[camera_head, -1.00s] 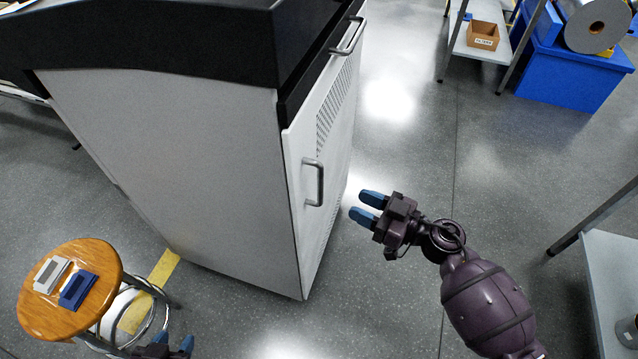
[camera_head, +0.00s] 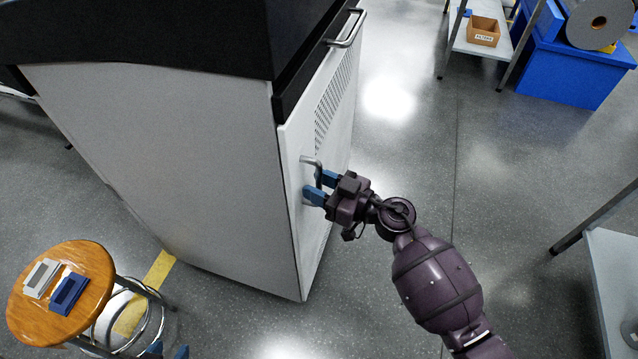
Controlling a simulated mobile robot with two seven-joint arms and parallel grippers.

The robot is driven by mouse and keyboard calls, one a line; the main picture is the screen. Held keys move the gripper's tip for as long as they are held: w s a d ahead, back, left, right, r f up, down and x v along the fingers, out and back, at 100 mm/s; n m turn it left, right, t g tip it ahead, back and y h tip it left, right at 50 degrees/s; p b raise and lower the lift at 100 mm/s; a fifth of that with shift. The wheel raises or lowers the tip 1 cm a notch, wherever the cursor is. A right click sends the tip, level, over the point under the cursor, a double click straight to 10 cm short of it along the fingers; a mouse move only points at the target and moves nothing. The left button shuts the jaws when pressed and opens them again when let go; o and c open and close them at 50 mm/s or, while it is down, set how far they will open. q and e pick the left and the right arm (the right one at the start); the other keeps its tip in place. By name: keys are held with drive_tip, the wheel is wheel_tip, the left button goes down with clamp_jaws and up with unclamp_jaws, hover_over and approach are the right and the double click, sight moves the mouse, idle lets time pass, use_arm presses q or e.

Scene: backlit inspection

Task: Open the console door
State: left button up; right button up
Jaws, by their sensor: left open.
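The console (camera_head: 165,150) is a large pale cabinet with a black top. Its white door (camera_head: 325,130), on the right side, has a vent grille and looks shut. A metal handle (camera_head: 319,170) sits partway down the door, near its front edge. My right gripper (camera_head: 321,187) is at this handle. Its blue fingers are apart, seemingly one on either side of the bar, and they hide the handle's lower part. Whether they touch it I cannot tell. My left gripper (camera_head: 169,350) shows only its blue fingertips at the bottom edge, apart, below the stool; the rest is out of view.
A round wooden stool (camera_head: 90,262) with a grey and a blue part stands at lower left. Shelves with a cardboard box (camera_head: 484,31) and a blue bin (camera_head: 570,75) are at right. The floor right of the door is clear.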

clamp_jaws()
